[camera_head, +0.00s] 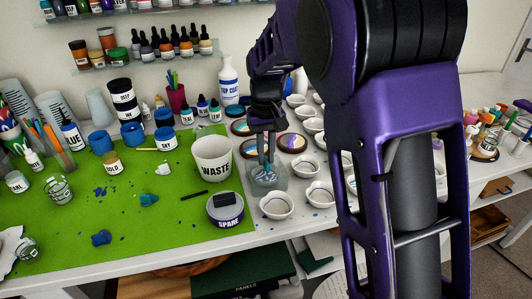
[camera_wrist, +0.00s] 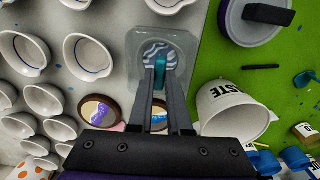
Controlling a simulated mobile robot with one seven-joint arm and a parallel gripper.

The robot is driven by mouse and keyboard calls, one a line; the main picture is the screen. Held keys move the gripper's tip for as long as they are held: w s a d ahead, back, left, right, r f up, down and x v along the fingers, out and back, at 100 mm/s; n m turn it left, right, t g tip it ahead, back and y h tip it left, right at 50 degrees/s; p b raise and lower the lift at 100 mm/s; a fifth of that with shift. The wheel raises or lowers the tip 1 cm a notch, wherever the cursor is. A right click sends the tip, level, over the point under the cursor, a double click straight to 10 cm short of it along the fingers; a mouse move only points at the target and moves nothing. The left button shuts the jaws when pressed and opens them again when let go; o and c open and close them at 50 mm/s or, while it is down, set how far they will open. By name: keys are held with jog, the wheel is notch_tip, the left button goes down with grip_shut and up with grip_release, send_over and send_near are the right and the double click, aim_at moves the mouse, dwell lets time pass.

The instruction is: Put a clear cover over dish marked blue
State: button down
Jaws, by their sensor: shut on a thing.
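My gripper (camera_head: 262,158) points down and is shut on the clear cover (camera_head: 268,184), a see-through, rounded-square piece. In the wrist view, the fingers (camera_wrist: 160,72) meet over the clear cover (camera_wrist: 134,46). A blue-and-white marbled round shows through it; I cannot tell whether the cover rests on anything. White dishes stand beside it: one (camera_head: 276,205) is just in front, another (camera_head: 320,194) to its right. In the wrist view, a dish (camera_wrist: 88,57) left of the cover and one farther left (camera_wrist: 23,53) show thin blue lines inside. Other dishes' marks are unclear.
A white WASTE cup (camera_head: 212,160) and a SPARE tub (camera_head: 225,212) stand close left on the green mat (camera_head: 150,225). Marbled coasters (camera_head: 291,143) lie behind the cover. A TOP COAT bottle (camera_head: 228,82) stands at the back. My arm hides much of the right side.

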jog(key=c, duration=0.8)
grip_release()
notch_tip(320, 180, up, 17)
jog(key=p, duration=0.3)
jog(key=shift+r, duration=0.2)
